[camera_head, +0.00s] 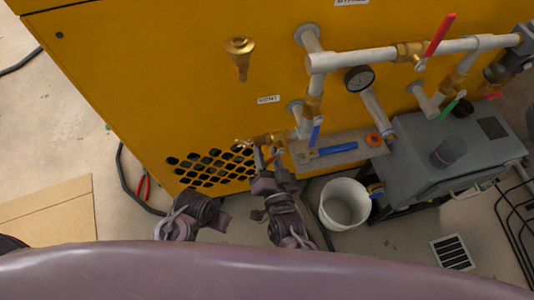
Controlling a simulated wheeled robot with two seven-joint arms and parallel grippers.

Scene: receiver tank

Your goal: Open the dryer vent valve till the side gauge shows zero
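A yellow cabinet (180,60) fills the back, with a VENT label (267,99) on its face. Below the label, a small brass valve (262,140) sits on a short pipe branch. A round dark-faced gauge (359,79) is on the pipework to the right; its needle is too small to read. My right gripper (268,158) is at the brass valve, its fingertips just below it. Whether they touch or close on its handle cannot be told. My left gripper (195,208) is low at the left, away from the valve, its fingers not clear.
A pipe valve with a red lever (440,35) is at the upper right. A shelf holds a blue-handled tool (337,149) and an orange ring (374,139). A white bucket (345,203) stands on the floor beside a grey box (430,165). Red-handled pliers (143,187) lie left.

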